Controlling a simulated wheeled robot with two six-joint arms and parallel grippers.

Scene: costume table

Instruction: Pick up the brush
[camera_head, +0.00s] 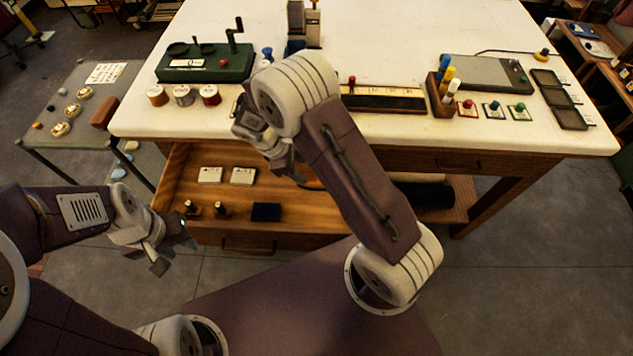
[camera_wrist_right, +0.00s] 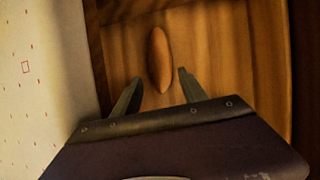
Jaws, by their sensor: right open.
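A smooth brown oval piece (camera_wrist_right: 160,60), which looks like the wooden back of the brush, lies on the wooden drawer floor in the right wrist view. No bristles show. My right gripper (camera_wrist_right: 161,78) is open, with one fingertip on each side of the oval's lower end; I cannot tell if they touch it. In the head view my right gripper (camera_head: 284,164) reaches down into the open drawer (camera_head: 235,210), and my arm hides most of the brush's place. My left gripper (camera_head: 163,250) hangs in front of the drawer's left side, with its jaw gap unclear.
White cards (camera_head: 242,176), small dark stampers (camera_head: 221,209) and a dark blue pad (camera_head: 266,212) lie in the drawer. The white tabletop (camera_head: 390,50) overhangs the drawer's back. Spools (camera_head: 183,95) and a green winder (camera_head: 205,65) stand on it. A side table (camera_head: 75,110) is at left.

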